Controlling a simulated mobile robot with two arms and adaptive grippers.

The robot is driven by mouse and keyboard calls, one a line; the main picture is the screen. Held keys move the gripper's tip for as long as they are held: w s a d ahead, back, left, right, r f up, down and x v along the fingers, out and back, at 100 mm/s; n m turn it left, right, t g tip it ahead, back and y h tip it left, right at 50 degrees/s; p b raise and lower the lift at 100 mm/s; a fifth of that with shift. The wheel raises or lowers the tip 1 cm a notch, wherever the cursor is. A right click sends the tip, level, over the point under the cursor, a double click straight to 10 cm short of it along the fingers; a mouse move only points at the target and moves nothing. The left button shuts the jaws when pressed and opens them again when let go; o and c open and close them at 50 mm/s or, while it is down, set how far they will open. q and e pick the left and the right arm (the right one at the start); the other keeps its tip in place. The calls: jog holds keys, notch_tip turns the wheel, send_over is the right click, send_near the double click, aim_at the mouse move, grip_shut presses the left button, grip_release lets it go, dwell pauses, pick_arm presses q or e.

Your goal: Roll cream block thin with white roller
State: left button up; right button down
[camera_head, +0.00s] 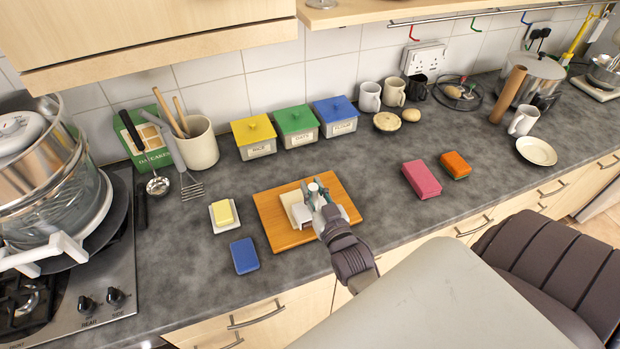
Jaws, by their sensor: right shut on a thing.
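The cream block (290,203) lies on the wooden board (270,225), just left of my right gripper. My right gripper (311,200) is low over the middle of the board and is shut on a small white piece (302,214), which seems to be the white roller. The gripper's fingers and wrist hide much of it. The white piece is against or just over the right side of the cream block; I cannot tell whether they touch. My left gripper is not in view.
Left of the board are a butter-like yellow block (222,212) on a white dish and a blue sponge (244,255). Pink (421,179) and orange (455,165) sponges lie to the right. Yellow, green and blue boxes (297,127) stand behind. The counter between board and pink sponge is clear.

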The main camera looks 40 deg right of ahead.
jog(key=shift+b+x, duration=0.75)
jog(key=shift+x, duration=4.2)
jog(key=shift+f+p+v, duration=0.2)
jog(key=shift+p+v, duration=1.3)
jog(key=shift+v, duration=3.3)
jog(key=shift+w, duration=0.1)
jog(key=shift+r, duration=3.5)
